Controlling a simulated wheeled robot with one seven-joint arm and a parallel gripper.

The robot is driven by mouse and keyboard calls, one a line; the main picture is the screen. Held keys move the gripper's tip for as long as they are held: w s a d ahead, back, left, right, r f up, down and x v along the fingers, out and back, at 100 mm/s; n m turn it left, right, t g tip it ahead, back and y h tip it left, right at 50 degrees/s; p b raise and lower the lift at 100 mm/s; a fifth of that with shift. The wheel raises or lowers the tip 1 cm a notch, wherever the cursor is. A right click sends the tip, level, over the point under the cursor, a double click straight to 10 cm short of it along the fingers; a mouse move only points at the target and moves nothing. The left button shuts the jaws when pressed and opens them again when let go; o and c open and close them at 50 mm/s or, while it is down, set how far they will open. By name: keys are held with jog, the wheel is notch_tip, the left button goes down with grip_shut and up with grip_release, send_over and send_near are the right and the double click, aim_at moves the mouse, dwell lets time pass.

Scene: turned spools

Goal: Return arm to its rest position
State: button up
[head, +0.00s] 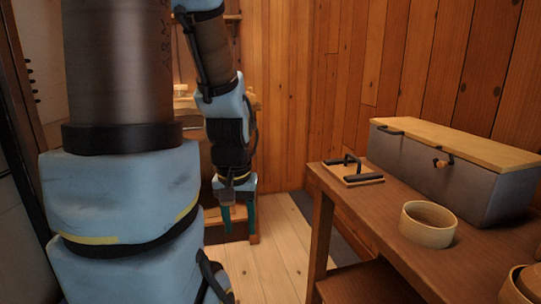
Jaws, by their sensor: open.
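My arm hangs down in the left and middle of the head view. My gripper (238,218) is at its lower end, pointing down, with its two teal fingers apart and nothing visible between them. It is left of the wooden table (385,225), apart from it and in front of a low wooden piece of furniture by the back wall.
On the table are a grey chest (435,175) with a wooden lid, a small board with a black handle (350,167), a round wooden bowl (428,224) and a partly cut-off wooden pot (519,287). Plank floor (280,250) lies clear left of the table.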

notch_tip(320, 180, up, 22)
jog(key=p, duration=2.1)
jog(key=shift+r, duration=0.2)
jog(key=shift+c, duration=0.3)
